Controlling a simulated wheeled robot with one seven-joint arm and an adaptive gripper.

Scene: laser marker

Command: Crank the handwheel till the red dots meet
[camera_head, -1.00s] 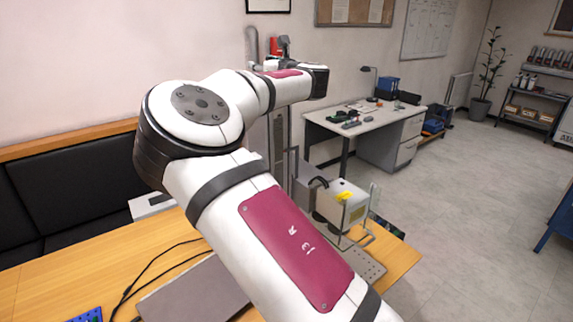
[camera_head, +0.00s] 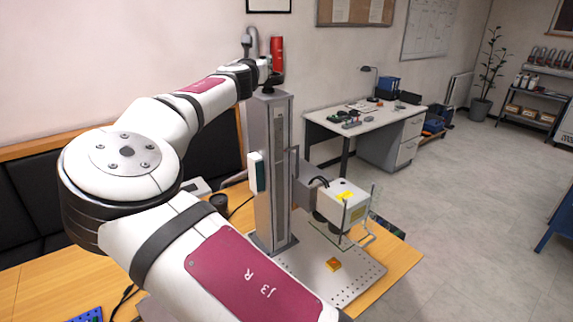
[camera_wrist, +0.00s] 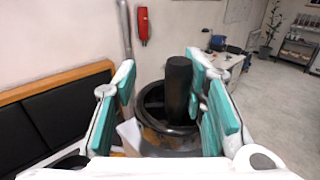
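The laser marker's grey column (camera_head: 270,170) stands on a perforated base plate (camera_head: 365,282), with the white laser head (camera_head: 341,203) on its right side. An orange block (camera_head: 333,264) lies on the plate under the head. The black handwheel (camera_head: 268,91) is on top of the column. In the wrist view the handwheel (camera_wrist: 152,97) lies ahead, its dark upright crank handle (camera_wrist: 178,88) between the teal finger pads. My gripper (camera_wrist: 162,78) is open around the handle, which is nearer the right finger; contact is unclear. No red dots are distinguishable.
A red object (camera_head: 277,55) hangs on the wall behind the column. A black padded bench (camera_head: 35,205) runs along the left wall. A grey desk (camera_head: 365,118) stands behind; open floor is to the right.

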